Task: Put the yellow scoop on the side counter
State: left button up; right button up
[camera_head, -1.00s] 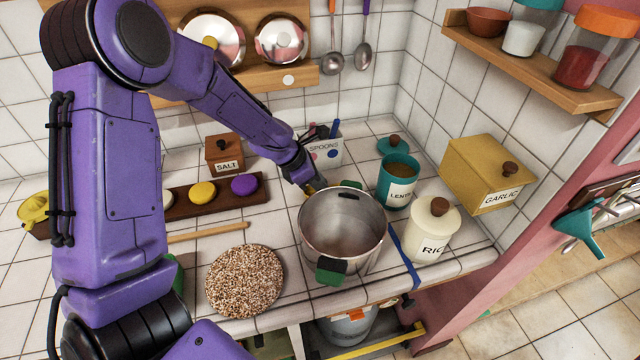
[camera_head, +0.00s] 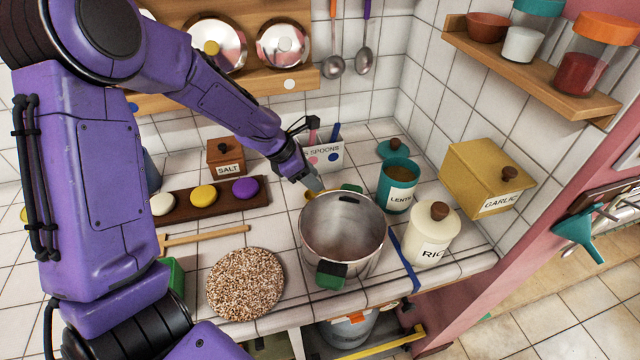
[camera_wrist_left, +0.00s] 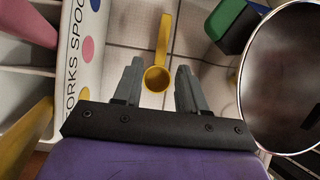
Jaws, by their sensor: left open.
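The yellow scoop (camera_wrist_left: 158,74) lies on the white tiled counter in the left wrist view, its round bowl toward me and its handle pointing away. In the head view only a small yellow bit of the scoop (camera_head: 309,194) shows, behind the pot and beside the gripper. My left gripper (camera_wrist_left: 158,85) is open, its two fingers on either side of the scoop's bowl with gaps; I cannot tell whether it touches. In the head view my left gripper (camera_head: 317,186) reaches down behind the pot. My right gripper is not in view.
The steel pot (camera_head: 320,238) with green handles stands close to the gripper. The spoons holder (camera_head: 322,156) is just behind it. A lentil jar (camera_head: 397,190), rice jar (camera_head: 431,238) and cork mat (camera_head: 245,283) are nearby. A wooden spoon (camera_head: 205,236) lies on the counter.

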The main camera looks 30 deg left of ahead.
pick_arm(q)
jog(key=v, duration=0.7)
jog(key=shift+s+r+p, duration=0.2)
jog(key=shift+p, duration=0.1)
